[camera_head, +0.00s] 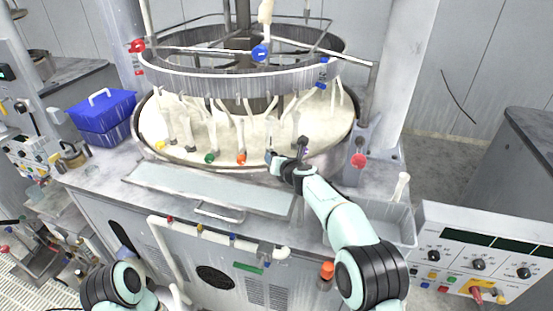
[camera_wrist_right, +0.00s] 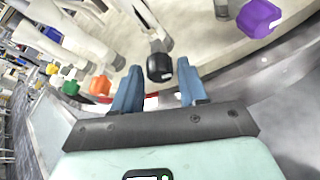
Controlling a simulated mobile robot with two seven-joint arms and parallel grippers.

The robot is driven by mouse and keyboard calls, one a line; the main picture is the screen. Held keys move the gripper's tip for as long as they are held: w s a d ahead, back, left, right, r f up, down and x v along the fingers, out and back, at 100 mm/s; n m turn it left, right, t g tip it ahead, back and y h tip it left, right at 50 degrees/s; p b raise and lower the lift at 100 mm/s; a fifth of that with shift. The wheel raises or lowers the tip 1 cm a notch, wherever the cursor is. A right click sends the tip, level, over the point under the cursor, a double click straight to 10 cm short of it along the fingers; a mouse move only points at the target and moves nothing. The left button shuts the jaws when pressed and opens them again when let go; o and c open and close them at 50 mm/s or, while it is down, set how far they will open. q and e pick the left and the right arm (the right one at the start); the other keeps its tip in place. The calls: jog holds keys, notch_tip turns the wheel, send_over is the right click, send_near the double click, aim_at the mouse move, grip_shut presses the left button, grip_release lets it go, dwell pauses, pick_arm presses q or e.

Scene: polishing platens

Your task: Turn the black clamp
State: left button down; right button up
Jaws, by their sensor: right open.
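The black clamp (camera_wrist_right: 160,68) is a small dark knob at the end of a pale post, at the platen's rim. In the right wrist view it sits between the two blue fingertips of my right gripper (camera_wrist_right: 157,82), near their tips. The fingers are apart, with a gap visible on both sides of the clamp. In the head view my right gripper (camera_head: 273,158) reaches the front rim of the round platen (camera_head: 150,125), and its hand hides most of the clamp there. Of my left arm only a link shows at the lower left; its gripper is out of view.
A purple clamp (camera_wrist_right: 259,18) stands to the right; orange (camera_head: 241,159) and green (camera_head: 210,158) clamps stand to the left. A metal ring (camera_head: 235,83) hangs over the platen. A red knob (camera_head: 358,160) and a grey bin (camera_head: 398,225) are on the right.

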jog(key=shift+s, duration=0.1)
jog(key=shift+c, duration=0.3)
jog(key=c, duration=0.7)
jog(key=shift+a+n+h, duration=0.2)
jog(key=shift+n+h, duration=0.4)
jog(key=shift+n, duration=0.2)
jog(key=shift+n+t+h, duration=0.3)
jog(key=shift+n+h, duration=0.8)
jog(key=shift+n, duration=0.4)
jog(key=o, duration=0.8)
jog(key=shift+c, duration=0.2)
